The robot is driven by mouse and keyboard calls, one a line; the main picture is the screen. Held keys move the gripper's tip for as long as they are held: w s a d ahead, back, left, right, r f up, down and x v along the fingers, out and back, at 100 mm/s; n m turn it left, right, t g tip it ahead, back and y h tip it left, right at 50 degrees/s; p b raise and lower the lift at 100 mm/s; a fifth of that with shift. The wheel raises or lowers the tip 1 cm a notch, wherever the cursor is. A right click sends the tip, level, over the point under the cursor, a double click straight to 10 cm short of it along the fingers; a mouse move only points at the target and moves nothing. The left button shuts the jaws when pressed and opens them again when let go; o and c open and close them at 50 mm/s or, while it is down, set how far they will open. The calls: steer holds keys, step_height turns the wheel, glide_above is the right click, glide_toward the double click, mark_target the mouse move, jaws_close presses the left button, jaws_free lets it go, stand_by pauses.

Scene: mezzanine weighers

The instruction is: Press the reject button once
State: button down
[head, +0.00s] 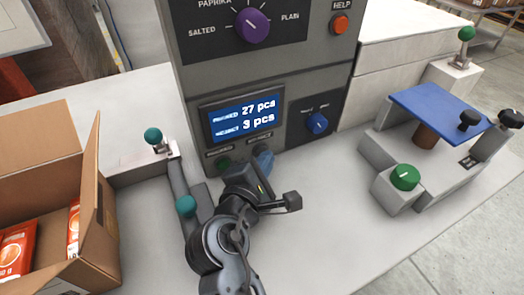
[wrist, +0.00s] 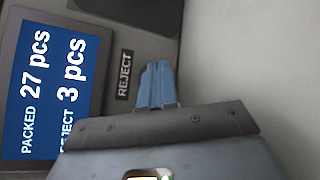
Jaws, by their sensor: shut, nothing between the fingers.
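The grey control panel (head: 190,85) carries a blue display (head: 243,118) reading 27 pcs packed and 3 pcs reject, also in the wrist view (wrist: 45,80). Below the display are a green button (head: 223,164) on the left and a second label to its right. The wrist view shows this label (wrist: 124,76) reads REJECT. My gripper (head: 265,161), with blue fingertips pressed together, is at the panel just below that label; the fingertips also show in the wrist view (wrist: 158,84). The reject button is mostly hidden by them. I cannot tell whether they touch it.
A blue knob (head: 317,123) is right of the display, with an orange HELP button (head: 340,25) above. An open carton (head: 95,215) with orange packs stands left. A weigher with a blue plate (head: 425,105) and green knob (head: 405,177) stands right. Teal-knobbed levers (head: 153,136) are near my arm.

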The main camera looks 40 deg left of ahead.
stand_by(0.5)
steer(key=shift+s+d+p, duration=0.3)
steer(key=shift+d+p, duration=0.3)
steer(key=shift+d, duration=0.05)
steer(key=shift+s+d+p, duration=0.3)
steer(key=shift+d+p, duration=0.15)
steer(key=shift+d, duration=0.3)
steer(key=shift+s+d+p, duration=0.35)
steer(key=shift+d+p, duration=0.05)
steer(key=shift+d, duration=0.4)
steer(key=shift+s+d+p, duration=0.3)
steer(key=shift+d+p, duration=0.15)
steer(key=shift+d, duration=0.3)
steer(key=shift+s+d, duration=0.1)
